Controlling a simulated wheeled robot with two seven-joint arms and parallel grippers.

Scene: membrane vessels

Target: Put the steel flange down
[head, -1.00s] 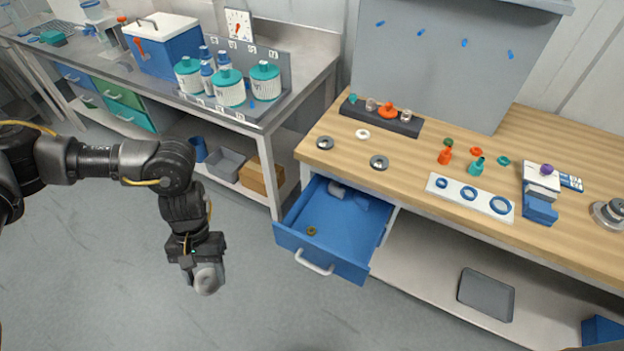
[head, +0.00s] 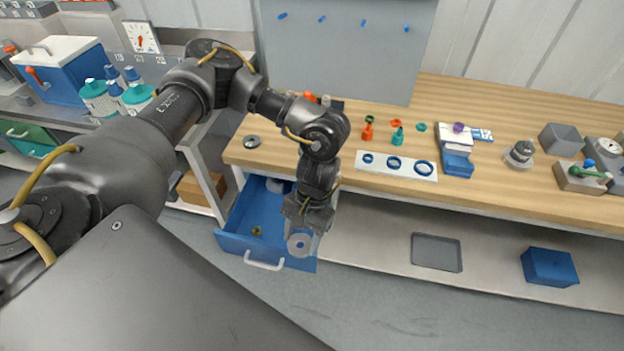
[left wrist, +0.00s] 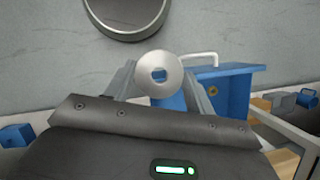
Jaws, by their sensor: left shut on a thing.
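My left gripper (head: 304,230) is shut on the steel flange (head: 301,253), a pale grey disc with a central hole. It holds the flange in the air in front of the bench, overlapping the right edge of the open blue drawer in the head view. In the left wrist view the flange (left wrist: 160,91) sits between the two fingertips, its round face toward the camera. The drawer shows behind it there. My right gripper is not in view.
The open blue drawer (head: 240,244) holds a small brass ring (head: 256,230) and a partly hidden pale piece. A dark disc (head: 252,141) lies on the wooden bench (head: 500,190). A white plate with blue rings (head: 396,166) lies right of my arm. A grey tray (head: 436,252) is on the lower shelf.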

